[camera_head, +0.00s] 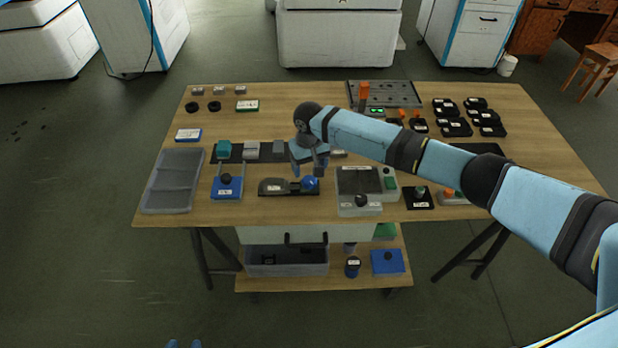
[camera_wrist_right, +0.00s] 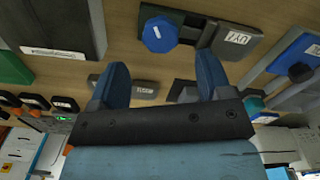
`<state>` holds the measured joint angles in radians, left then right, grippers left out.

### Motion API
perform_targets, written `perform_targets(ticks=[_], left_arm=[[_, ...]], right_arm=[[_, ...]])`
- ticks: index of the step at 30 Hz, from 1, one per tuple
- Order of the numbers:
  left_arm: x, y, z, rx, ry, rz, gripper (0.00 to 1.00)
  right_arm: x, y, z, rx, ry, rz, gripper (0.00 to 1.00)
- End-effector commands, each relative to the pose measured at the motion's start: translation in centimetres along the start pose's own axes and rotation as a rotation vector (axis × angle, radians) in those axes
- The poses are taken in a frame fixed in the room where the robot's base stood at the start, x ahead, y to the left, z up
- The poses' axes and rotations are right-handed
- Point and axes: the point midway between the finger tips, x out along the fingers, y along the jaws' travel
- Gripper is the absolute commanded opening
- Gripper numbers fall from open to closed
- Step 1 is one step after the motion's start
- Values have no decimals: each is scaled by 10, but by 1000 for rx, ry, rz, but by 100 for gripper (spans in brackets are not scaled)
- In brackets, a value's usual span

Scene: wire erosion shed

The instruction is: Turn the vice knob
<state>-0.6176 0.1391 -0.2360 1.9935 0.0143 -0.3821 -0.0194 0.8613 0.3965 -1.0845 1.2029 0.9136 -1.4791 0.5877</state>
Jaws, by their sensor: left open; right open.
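The vice (camera_head: 275,187) is a low dark block with a white label, near the front edge of the table. Its blue knob (camera_head: 309,184) is at its right end. In the right wrist view the faceted blue knob (camera_wrist_right: 160,34) lies beyond the fingertips, left of the labelled vice body (camera_wrist_right: 240,38). My right gripper (camera_head: 309,168) is open and empty, above and just behind the vice, with its fingers apart from the knob. Its two blue fingers (camera_wrist_right: 162,75) are spread in the wrist view.
A blue box with a black knob (camera_head: 227,187) stands left of the vice, and a grey box with a black knob (camera_head: 359,205) to its right. A grey tray (camera_head: 172,182) is at the table's left. Small blocks (camera_head: 251,150) lie behind. A lower shelf (camera_head: 325,277) holds more items.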

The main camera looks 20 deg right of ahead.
Motion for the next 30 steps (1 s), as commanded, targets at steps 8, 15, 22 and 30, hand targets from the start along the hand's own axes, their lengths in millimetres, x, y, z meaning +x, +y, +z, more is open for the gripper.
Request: perform_targets(ticks=[8,15,22,30], left_arm=[[2,-1,0,-2,2,-1,43],[2,-1,-4,-3,9,-1,43],[2,-1,-4,-3,9,-2,43],[2,-1,-2,-3,5,-2,43]], right_arm=[[45,0,0,1,-1,0,72],[57,-1,0,-1,1,-1,72],[57,0,0,-1,1,-1,67],[56,0,0,-1,1,-1,22]])
